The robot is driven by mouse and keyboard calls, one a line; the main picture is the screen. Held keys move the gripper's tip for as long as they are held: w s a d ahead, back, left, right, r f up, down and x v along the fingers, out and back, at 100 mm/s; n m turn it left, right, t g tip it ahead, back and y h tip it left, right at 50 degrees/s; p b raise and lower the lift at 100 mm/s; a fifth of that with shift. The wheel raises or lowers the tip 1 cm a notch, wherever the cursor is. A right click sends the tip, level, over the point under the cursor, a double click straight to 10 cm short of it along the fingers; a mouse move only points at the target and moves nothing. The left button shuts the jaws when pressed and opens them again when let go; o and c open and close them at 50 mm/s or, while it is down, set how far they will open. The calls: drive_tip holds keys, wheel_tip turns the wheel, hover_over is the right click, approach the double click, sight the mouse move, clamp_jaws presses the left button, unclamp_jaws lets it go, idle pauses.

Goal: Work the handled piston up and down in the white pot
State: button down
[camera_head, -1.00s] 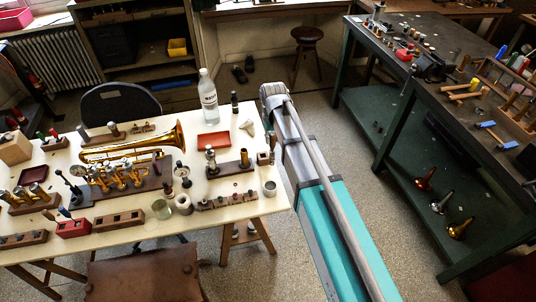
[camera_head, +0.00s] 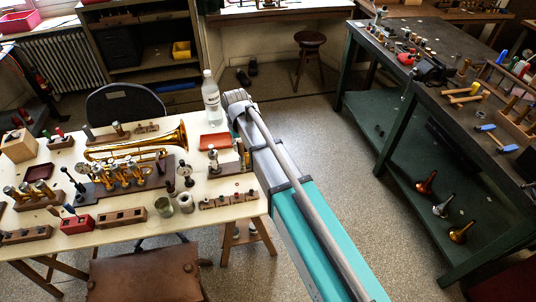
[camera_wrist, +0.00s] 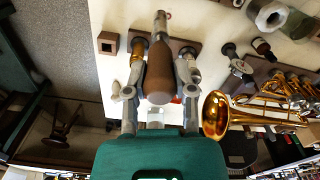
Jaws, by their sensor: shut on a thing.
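My gripper (camera_wrist: 160,84) is shut on a brown wooden handle (camera_wrist: 158,72), seen in the wrist view. A grey metal end (camera_wrist: 161,22) shows beyond the handle; I take this to be the handled piston. It is over the right part of the cream table, near a wooden block with a brass and a silver part. A short whitish round pot (camera_head: 185,202) stands near the table's front edge; it appears at the wrist view's top edge (camera_wrist: 265,12), apart from the handle. In the head view my arm hides the gripper's tips and the held thing.
A glass jar (camera_head: 164,206) stands left of the pot. A brass horn (camera_head: 140,148), a bottle (camera_head: 211,98), a red tray (camera_head: 214,141) and a wooden rack (camera_head: 229,200) crowd the table (camera_head: 120,241). A green workbench (camera_head: 398,160) stands at right.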

drive_tip(key=shift+a, duration=0.15)
drive_tip(key=shift+w, duration=0.1)
drive_tip(key=d+f+b, duration=0.3)
drive_tip(key=d, duration=0.8)
drive_tip(key=shift+d+f+b, duration=0.2)
drive_tip(key=shift+f+b, duration=0.2)
drive_tip(key=shift+f, duration=0.1)
drive_tip(key=shift+f+b, duration=1.8)
drive_tip(key=shift+b, duration=0.1)
idle(0.6)
